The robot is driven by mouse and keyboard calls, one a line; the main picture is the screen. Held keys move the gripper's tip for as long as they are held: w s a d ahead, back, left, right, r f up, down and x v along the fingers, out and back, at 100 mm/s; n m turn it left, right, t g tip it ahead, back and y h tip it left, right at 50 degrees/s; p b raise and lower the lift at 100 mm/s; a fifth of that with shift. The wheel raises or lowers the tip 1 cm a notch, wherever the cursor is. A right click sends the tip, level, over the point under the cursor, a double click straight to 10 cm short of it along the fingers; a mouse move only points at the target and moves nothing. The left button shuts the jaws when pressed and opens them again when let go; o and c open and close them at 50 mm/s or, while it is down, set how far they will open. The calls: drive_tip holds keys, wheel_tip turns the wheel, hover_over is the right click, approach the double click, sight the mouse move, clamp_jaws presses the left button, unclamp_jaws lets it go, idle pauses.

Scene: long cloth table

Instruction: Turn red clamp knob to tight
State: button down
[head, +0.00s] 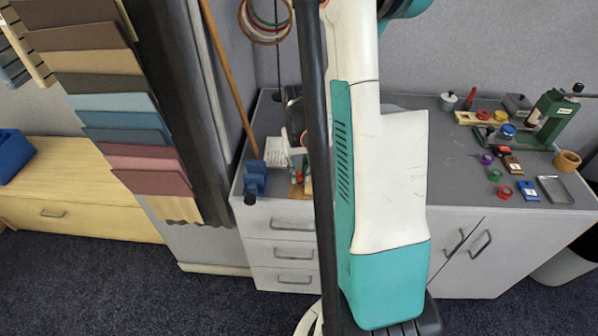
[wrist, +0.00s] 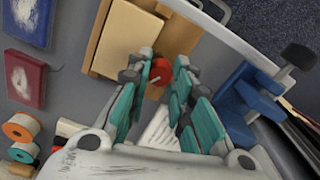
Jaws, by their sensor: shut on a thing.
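The red clamp knob (wrist: 159,72) shows in the wrist view between the tips of my gripper (wrist: 163,66), at the edge of a wooden board (wrist: 108,65). The teal and grey fingers are shut on the knob, which they partly cover. A cream block (wrist: 128,38) lies on the board. In the head view my gripper (head: 296,150) is low over the left part of the grey worktop, mostly hidden behind a dark upright post of mine. A bit of red shows below it there, too small to read the knob's angle.
A blue fixture (wrist: 245,95) stands close to the right of my fingers in the wrist view; it shows in the head view (head: 255,180) at the worktop's left edge. A white printed sheet (wrist: 158,130) lies nearby. A green press (head: 552,115) and several small items stand far right.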

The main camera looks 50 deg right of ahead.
sight(299, 174)
drive_tip(key=m, duration=0.6)
drive_tip(key=shift+m+b, duration=0.3)
drive_tip(key=shift+b, duration=0.1)
drive_tip(key=m, duration=0.5)
drive_tip(key=shift+m, duration=0.3)
drive_tip(key=c, duration=1.4)
unclamp_jaws()
wheel_tip(299, 174, up, 12)
